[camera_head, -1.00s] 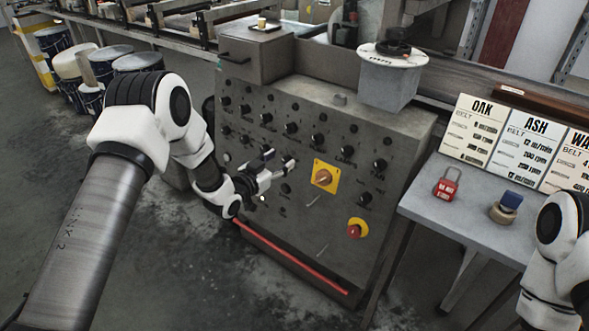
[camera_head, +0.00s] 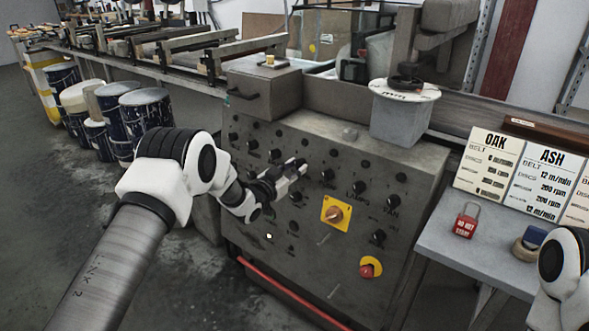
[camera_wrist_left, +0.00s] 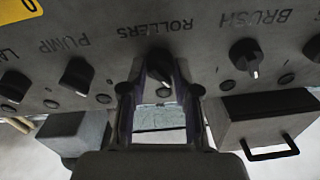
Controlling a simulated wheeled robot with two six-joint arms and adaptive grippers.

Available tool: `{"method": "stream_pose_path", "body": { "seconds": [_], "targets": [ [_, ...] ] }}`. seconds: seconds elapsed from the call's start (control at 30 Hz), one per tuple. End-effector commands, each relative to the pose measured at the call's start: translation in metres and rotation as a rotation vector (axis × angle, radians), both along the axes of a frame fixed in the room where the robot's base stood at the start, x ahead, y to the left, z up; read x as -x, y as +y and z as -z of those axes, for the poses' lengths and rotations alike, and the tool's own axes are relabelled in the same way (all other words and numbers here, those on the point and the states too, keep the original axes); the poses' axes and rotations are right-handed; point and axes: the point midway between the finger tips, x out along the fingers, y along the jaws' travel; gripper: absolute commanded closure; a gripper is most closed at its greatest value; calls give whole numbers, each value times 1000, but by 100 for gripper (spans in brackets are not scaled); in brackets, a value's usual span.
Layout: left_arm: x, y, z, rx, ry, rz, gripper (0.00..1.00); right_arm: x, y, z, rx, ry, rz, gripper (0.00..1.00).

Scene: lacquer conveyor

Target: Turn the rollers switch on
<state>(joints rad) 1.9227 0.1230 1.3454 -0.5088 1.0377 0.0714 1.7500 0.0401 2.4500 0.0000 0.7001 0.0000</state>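The rollers switch (camera_wrist_left: 160,63) is a dark rotary knob beside the "ROLLERS" label, which appears upside down in the left wrist view. Its pale mark points down in that picture. In the head view the switch is hidden at my left gripper (camera_head: 301,166), which is up at the grey control panel (camera_head: 305,225). In the left wrist view the two fingers of my left gripper (camera_wrist_left: 158,80) are spread, one on each side of the knob, with a gap between them. I cannot tell whether they touch it. My right gripper is out of view.
The pump knob (camera_wrist_left: 76,75) and brush knob (camera_wrist_left: 244,55) flank the rollers switch. A yellow-plated switch (camera_head: 336,213) and red button (camera_head: 368,269) sit lower on the panel. A grey side table (camera_head: 462,250) holds a red padlock (camera_head: 466,221).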

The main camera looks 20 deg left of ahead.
Motion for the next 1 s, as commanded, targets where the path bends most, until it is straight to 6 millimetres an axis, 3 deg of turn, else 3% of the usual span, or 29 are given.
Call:
{"method": "stream_pose_path", "body": {
  "seconds": [0.57,1.0],
  "targets": [
    [0,1,2,-77,-27,14,100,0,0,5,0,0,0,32],
    [-1,3,2,-400,-145,76,100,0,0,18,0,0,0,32]
  ]
}}
